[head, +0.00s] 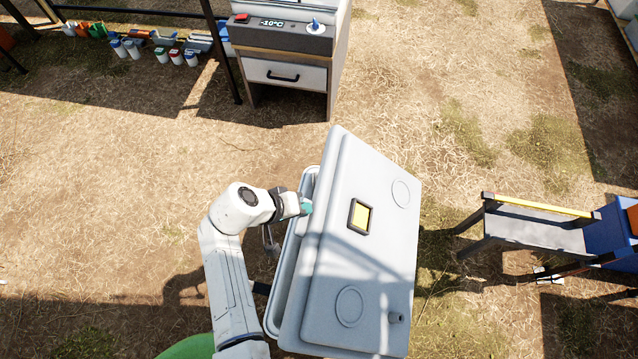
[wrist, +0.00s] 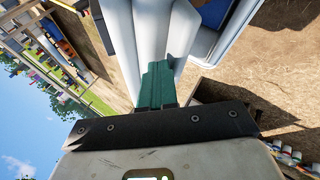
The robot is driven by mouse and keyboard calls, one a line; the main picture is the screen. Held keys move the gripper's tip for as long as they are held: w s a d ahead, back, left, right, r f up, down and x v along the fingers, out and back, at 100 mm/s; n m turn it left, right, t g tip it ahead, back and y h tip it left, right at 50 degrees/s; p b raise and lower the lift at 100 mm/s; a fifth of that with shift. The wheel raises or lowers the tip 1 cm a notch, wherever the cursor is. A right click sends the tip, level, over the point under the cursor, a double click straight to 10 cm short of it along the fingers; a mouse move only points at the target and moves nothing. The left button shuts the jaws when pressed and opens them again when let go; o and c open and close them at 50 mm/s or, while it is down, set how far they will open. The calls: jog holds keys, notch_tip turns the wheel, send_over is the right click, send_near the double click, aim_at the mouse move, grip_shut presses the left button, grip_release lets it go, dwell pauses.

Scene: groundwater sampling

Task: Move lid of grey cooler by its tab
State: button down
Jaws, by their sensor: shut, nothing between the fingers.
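The grey cooler (head: 279,296) stands on the ground in front of me. Its large pale lid (head: 375,262) is raised and tilted, with a strip of the cooler's rim and opening showing along the left. A yellow square in a dark frame (head: 360,216) is on the lid's face. My gripper (head: 306,207) is at the lid's left edge in the head view. In the wrist view its green fingers (wrist: 156,85) are together, against or very close to the pale lid edge (wrist: 150,30). Nothing shows between them. I cannot make out the tab.
A cabinet (head: 290,75) with a drawer and a -10°C display stands behind the cooler. A bench (head: 535,228) with a blue box (head: 612,228) is at right. Several small bottles (head: 133,47) line the back left. Dry ground at left is open.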

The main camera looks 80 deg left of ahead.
jog(key=s+a+f+t+b, duration=0.1)
jog(key=s+f+b, duration=0.2)
jog(key=f+b, duration=0.6)
jog(key=s+a+f+t+b, duration=0.1)
jog(key=s+f+b, duration=0.3)
jog(key=f+b, duration=0.5)
jog(key=s+a+f+b, duration=0.1)
jog(key=s+f+b, duration=0.2)
jog(key=f+b, duration=0.6)
jog(key=shift+s+f+n+t+h+b, duration=0.2)
jog(key=shift+f+n+t+h+b, duration=0.15)
jog(key=shift+b, duration=1.2)
jog(key=shift+a, duration=0.1)
jog(key=p+v, duration=0.4)
jog(key=v, duration=0.8)
jog(key=shift+w+a+r, duration=0.15)
jog(key=shift+a+r, duration=0.2)
jog(key=shift+r, duration=0.1)
jog(key=shift+t, duration=0.25)
